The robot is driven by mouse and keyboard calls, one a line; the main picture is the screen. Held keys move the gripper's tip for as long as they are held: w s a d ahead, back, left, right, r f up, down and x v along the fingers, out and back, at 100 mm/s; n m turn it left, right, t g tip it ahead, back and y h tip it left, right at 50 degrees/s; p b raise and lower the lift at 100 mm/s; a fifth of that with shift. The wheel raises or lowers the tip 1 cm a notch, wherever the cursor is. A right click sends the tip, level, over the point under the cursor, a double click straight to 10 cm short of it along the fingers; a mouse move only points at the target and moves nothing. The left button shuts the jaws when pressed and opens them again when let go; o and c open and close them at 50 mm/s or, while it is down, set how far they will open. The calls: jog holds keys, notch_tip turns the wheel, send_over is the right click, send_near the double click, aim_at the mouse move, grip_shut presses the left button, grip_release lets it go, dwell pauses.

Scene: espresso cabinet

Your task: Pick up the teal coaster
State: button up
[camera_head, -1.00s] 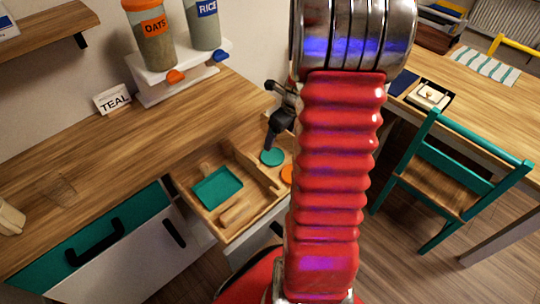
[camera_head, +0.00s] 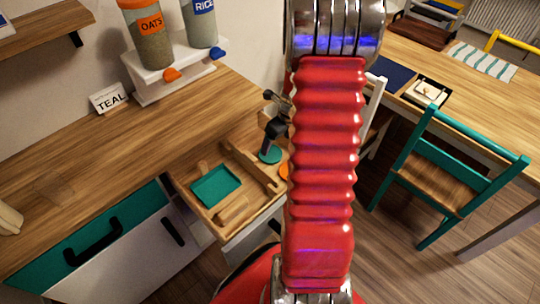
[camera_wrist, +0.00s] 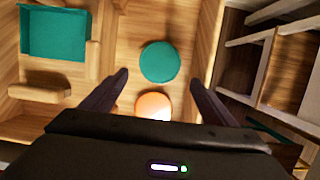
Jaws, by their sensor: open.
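The teal coaster (camera_wrist: 160,62) is a flat round disc lying on the floor of the open wooden drawer (camera_head: 213,221). In the head view the coaster (camera_head: 270,156) shows just below my gripper (camera_head: 271,140), which partly covers it. In the wrist view my gripper (camera_wrist: 157,78) is open and empty, with one dark finger on each side of the coaster's line. The coaster lies between and slightly beyond the fingertips. I cannot tell the exact height of the fingers above it.
An orange disc (camera_wrist: 153,105) lies beside the coaster. A teal square tray (camera_head: 216,186) sits in the drawer's left part, among wooden dividers. The counter (camera_head: 130,140) carries a card reading TEAL (camera_head: 109,98) and a jar stand. A teal chair (camera_head: 440,185) stands at right.

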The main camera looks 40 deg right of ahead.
aim_at(271, 153)
jog(key=shift+x, duration=1.65)
jog(key=shift+f, duration=0.1)
jog(key=shift+w+x, duration=0.2)
jog(key=shift+x, duration=2.3)
jog(key=shift+c, duration=0.2)
jog(key=c, duration=0.8)
notch_tip(271, 153, up, 18)
jog(key=shift+r, duration=0.1)
